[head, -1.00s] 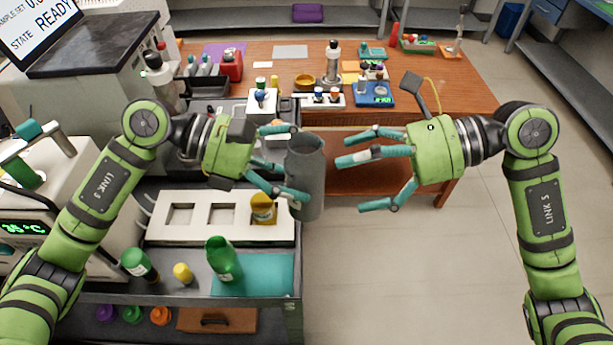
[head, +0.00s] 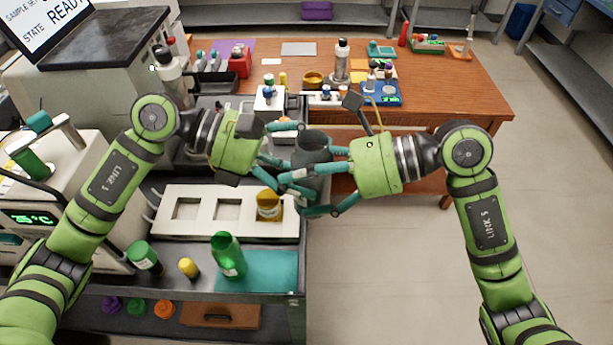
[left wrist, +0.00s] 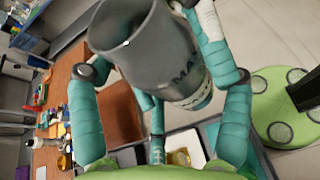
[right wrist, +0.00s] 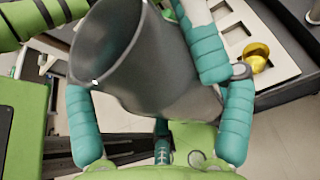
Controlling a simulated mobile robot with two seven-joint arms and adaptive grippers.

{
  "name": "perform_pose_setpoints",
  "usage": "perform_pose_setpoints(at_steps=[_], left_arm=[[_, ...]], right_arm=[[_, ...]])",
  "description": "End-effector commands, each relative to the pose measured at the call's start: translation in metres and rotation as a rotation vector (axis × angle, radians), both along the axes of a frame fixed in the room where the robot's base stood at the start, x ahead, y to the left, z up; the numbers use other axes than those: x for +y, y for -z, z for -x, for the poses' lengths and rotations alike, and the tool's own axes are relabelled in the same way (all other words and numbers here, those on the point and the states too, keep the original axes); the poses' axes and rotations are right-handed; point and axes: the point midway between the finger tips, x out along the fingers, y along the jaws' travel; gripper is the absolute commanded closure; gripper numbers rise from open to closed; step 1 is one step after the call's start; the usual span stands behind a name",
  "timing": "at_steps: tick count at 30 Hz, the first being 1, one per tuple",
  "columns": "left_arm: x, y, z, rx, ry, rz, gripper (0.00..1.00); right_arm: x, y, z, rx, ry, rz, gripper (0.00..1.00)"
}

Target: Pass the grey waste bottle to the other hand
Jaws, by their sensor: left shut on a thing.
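The grey waste bottle (head: 314,143) is an open-topped cylinder, held in the air between my two hands in the head view. It fills the middle of the left wrist view (left wrist: 150,50), with part of a label showing, and of the right wrist view (right wrist: 150,60). My left gripper (head: 303,160) is shut on it from the left. My right gripper (head: 303,182) has its teal fingers around the bottle from the right, overlapping the left fingers. The overlap hides whether the right fingers press on the bottle.
Below the hands is a white rack (head: 165,226) with square openings and a yellow-brown jar (head: 268,206). A green bottle (head: 227,256) stands in front on a teal mat (head: 265,272). The wooden table (head: 440,90) behind carries lab items. Floor at right is clear.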

Motion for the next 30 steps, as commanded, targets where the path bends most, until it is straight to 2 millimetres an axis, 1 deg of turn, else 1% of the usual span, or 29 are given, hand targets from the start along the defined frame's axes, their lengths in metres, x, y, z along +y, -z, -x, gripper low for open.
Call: perform_pose_setpoints(at_steps=[4,5,6,17,20,23,30], left_arm=[[-0.001,-0.001,0.001,0.003,0.002,0.004,0.6],[-0.001,-0.001,0.001,0.003,0.002,0.004,0.14],[-0.001,-0.001,0.001,0.003,0.003,0.004,0.0],[0.0,0.0,0.001,0.003,0.001,0.002,0.0],[0.004,-0.002,0.0,0.003,0.0,0.001,0.0],[0.017,-0.006,-0.001,0.002,-0.002,0.0,0.0],[0.064,-0.026,-0.003,0.004,-0.004,-0.001,0.0]], right_arm=[[0.0,0.0,0.0,-0.003,0.0,-0.001,0.59],[0.0,-0.001,0.0,-0.004,0.0,-0.003,0.59],[0.0,-0.001,0.0,-0.004,0.0,-0.003,0.67],[0.0,-0.001,0.0,-0.003,0.001,-0.003,0.67],[0.0,-0.001,0.0,-0.003,0.001,-0.003,0.67],[0.0,-0.001,0.0,-0.003,0.001,-0.003,0.67],[0.0,-0.001,0.0,-0.003,0.001,-0.002,0.67]])
